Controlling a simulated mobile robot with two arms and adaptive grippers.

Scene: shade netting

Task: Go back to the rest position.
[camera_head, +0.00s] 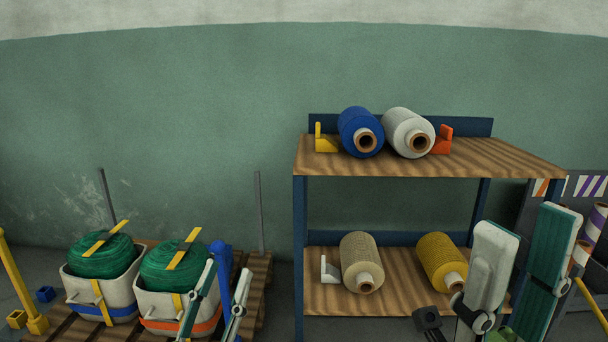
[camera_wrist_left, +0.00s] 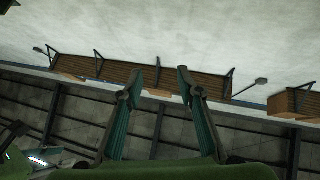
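My left gripper (camera_head: 228,267) is low in the head view, in front of the right-hand white tub. Its two fingers stand upright and apart. In the left wrist view the left gripper (camera_wrist_left: 159,75) is open, with nothing between its fingertips. My right gripper (camera_head: 528,218) is at the lower right of the head view, in front of the shelf's right end. Its fingers point up and are well apart, with nothing seen between them.
A shelf (camera_head: 440,160) holds a blue spool (camera_head: 358,130) and a white spool (camera_head: 405,130) on top, and beige (camera_head: 358,258) and yellow (camera_head: 438,258) spools below. Two white tubs with green bundles (camera_head: 100,255) stand on a pallet (camera_head: 262,282). A yellow post (camera_head: 20,285) stands left.

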